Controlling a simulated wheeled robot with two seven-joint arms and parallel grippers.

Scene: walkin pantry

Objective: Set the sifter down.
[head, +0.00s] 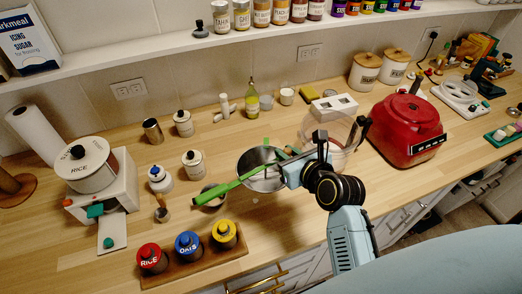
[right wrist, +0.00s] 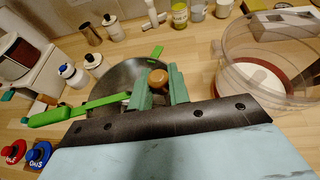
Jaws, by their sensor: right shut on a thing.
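The sifter (head: 258,182) is a round grey metal pan with a long green handle to the left and a small green tab at its far rim. My right gripper (head: 287,164) is at its right side. In the right wrist view, the teal fingers (right wrist: 158,88) are shut around the wooden knob (right wrist: 157,76) by the sifter (right wrist: 118,80). The sifter looks level over the wooden counter (head: 290,235). I cannot tell whether its underside touches the counter. My left gripper is out of view.
A clear bowl (right wrist: 285,98) stands close to the right of the sifter, with a red appliance (head: 408,128) beyond it. Red, blue and yellow-lidded jars (head: 188,250) stand front left. Bare counter shows in front.

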